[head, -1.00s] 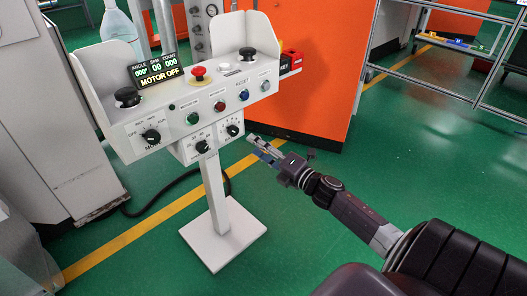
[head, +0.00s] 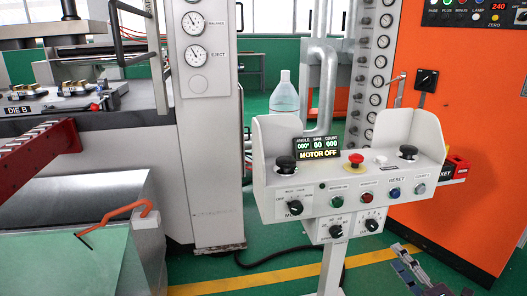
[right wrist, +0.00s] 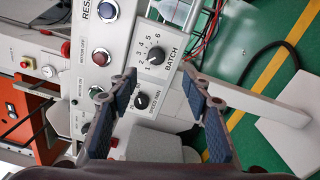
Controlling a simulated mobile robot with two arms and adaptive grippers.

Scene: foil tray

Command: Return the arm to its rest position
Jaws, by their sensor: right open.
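My right gripper (head: 399,258) shows at the lower right of the head view, beside and below the right end of the control stand. Most of its arm is out of the frame. In the right wrist view the two dark blue fingers of the right gripper (right wrist: 160,76) are spread apart with nothing between them. Beyond them is the panel of the white control stand (right wrist: 120,68), with the batch knob (right wrist: 156,55) and another knob (right wrist: 141,100). Whether a fingertip touches the panel cannot be told. My left gripper is not in view.
The control stand (head: 290,205) is in front, its display (head: 318,148) reading MOTOR OFF. An orange cabinet (head: 460,150) stands behind it at right. A press with a die (head: 60,98) and an orange hook-shaped tool (head: 122,210) are at left. Green floor lies around the post.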

